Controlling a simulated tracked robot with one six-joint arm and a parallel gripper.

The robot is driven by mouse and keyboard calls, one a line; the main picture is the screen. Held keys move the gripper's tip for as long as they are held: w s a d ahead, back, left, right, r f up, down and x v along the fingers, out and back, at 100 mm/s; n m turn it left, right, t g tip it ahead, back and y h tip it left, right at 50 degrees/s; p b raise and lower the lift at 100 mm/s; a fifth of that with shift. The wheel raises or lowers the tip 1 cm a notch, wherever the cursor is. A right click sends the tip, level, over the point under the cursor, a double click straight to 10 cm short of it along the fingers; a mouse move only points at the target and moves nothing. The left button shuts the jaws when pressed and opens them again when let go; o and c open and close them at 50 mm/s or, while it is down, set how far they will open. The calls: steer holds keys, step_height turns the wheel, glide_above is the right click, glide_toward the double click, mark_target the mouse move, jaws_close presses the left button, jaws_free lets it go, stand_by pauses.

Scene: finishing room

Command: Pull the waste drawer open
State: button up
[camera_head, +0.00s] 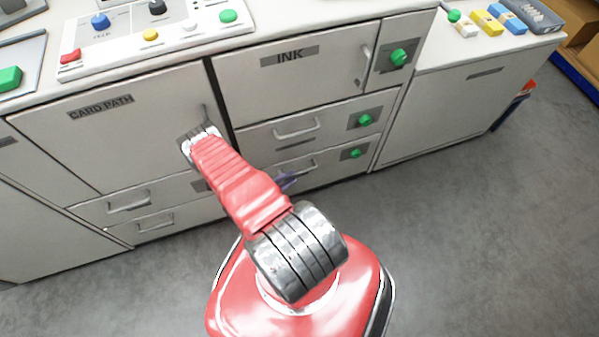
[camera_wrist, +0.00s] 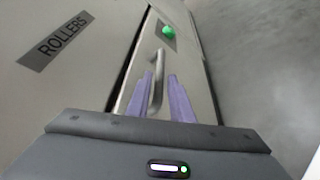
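The drawer under my gripper is the lower one below the INK door, with a curved handle (camera_head: 303,168) and a green knob (camera_head: 355,153). I take it as the waste drawer; no name on it is readable. It appears closed. My gripper (camera_head: 287,180), with purple fingers, is at this drawer's front, partly hidden by my red arm. In the wrist view my gripper (camera_wrist: 160,78) has its fingers apart, with the handle (camera_wrist: 157,82) between them, nearer the left finger. Contact cannot be told. The knob (camera_wrist: 169,32) lies beyond the fingertips.
The drawer above, labelled ROLLERS in the wrist view (camera_wrist: 56,42), is closed. The INK door (camera_head: 290,80) and CARD PATH door (camera_head: 120,115) are closed. More drawers (camera_head: 130,208) sit lower left. Grey floor (camera_head: 450,230) in front of the cabinets is clear at right.

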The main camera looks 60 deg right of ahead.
mark_target(299, 172)
steer(key=shift+x, duration=2.85)
steer(key=shift+c, duration=0.2)
jaws_close()
